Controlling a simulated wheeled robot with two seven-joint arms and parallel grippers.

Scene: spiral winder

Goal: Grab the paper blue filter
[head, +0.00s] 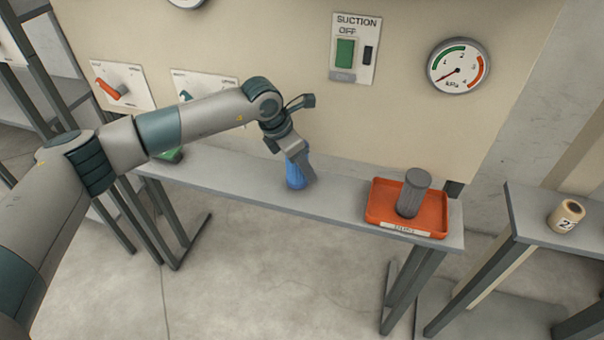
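A blue ribbed cylinder, the blue filter (294,179), stands upright on the narrow grey bench in the head view. My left gripper (303,166) reaches down over it from above. One grey finger shows along the filter's right side and overlaps its upper part. The other finger is hidden, so I cannot tell whether the gripper is closed on the filter or only around it. My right gripper is not in view.
An orange tray (376,211) holding a dark grey cylinder (413,193) sits at the bench's right end. A cream roll marked 2 (566,217) is on the right table (530,215). The wall carries a suction switch panel (355,47) and a pressure gauge (458,67).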

